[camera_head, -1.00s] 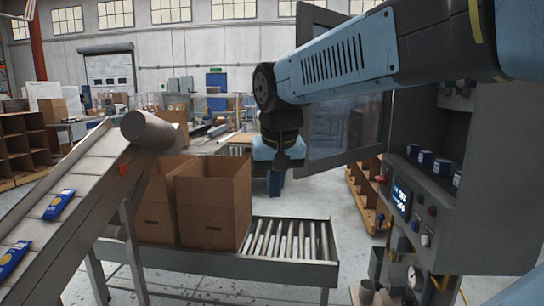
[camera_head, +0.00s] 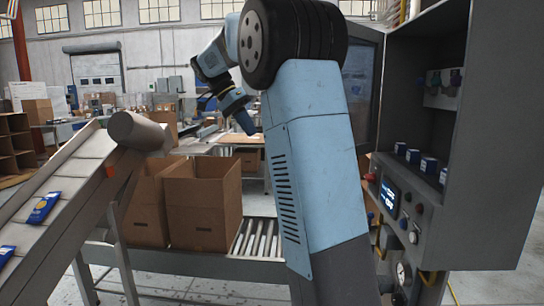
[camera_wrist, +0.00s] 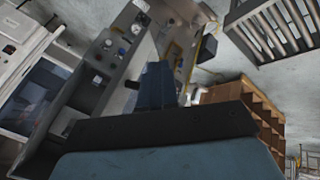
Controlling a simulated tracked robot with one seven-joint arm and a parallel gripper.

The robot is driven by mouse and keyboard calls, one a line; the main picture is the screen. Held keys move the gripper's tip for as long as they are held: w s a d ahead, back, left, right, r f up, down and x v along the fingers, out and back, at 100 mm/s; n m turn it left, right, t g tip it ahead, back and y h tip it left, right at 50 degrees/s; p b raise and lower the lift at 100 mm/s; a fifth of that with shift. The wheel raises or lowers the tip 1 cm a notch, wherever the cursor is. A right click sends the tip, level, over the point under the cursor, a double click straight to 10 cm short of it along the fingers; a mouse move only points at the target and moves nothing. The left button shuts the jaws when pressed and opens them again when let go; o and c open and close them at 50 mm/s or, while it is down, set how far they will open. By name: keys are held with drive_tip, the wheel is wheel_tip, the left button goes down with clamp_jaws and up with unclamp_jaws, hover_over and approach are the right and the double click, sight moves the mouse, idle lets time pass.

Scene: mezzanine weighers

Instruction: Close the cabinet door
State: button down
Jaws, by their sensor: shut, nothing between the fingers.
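The grey cabinet (camera_head: 505,150) stands at the right in the head view, with its front open and small blue-and-white items inside. Its windowed door (camera_head: 361,90) stands open at the cabinet's left side, largely hidden behind my arm. My gripper (camera_head: 246,123) is shut and empty, pointing down and right in the air, left of the door and apart from it in the picture. In the wrist view my gripper (camera_wrist: 157,85) shows as a dark blue shape, and the grey panel with dials and knobs (camera_wrist: 120,45) lies beyond it at upper left.
A roller conveyor (camera_head: 268,238) with open cardboard boxes (camera_head: 203,205) stands left of my arm. A sloped belt conveyor (camera_head: 70,175) with blue packets is farther left. A wooden shelf unit (camera_wrist: 240,95) shows in the wrist view. Some clear floor lies behind the boxes.

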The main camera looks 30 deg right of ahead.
drive_tip(key=s+d+f+m, duration=0.1)
drive_tip(key=s+d+f, duration=0.4)
drive_tip(key=f, duration=0.3)
drive_tip(key=shift+s+d+m+g, duration=0.15)
drive_tip(key=shift+d+m+g, duration=0.15)
drive_tip(key=shift+g, duration=0.1)
drive_tip(key=shift+a, duration=0.15)
idle(0.5)
